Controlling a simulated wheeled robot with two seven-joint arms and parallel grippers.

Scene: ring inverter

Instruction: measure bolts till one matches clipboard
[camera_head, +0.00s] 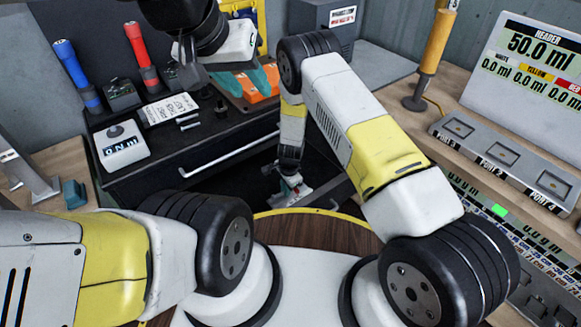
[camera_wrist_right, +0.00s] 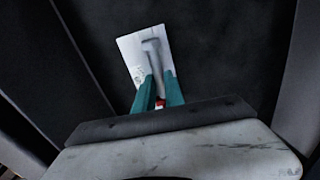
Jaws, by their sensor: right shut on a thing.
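In the head view, two small silver bolts (camera_head: 188,122) lie on the black bench top. Beside them is a white printed sheet (camera_head: 168,108), perhaps the clipboard; its text is too small to read. My left gripper (camera_head: 248,80) hangs over the back right of the bench, its teal fingers apart. My right gripper (camera_head: 289,190) is low in front of the bench. In the right wrist view, its teal fingers (camera_wrist_right: 158,95) are shut on a grey bolt (camera_wrist_right: 151,58), head outward. A pale card-like panel (camera_wrist_right: 131,46) shows behind the bolt.
A white measuring device with a display (camera_head: 121,146) stands at the bench's front left. Blue (camera_head: 72,66) and red (camera_head: 140,50) tools stand behind. Orange pieces (camera_head: 262,90) lie under my left gripper. A drawer handle (camera_head: 230,153) crosses the bench front. A port panel (camera_head: 500,155) is at right.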

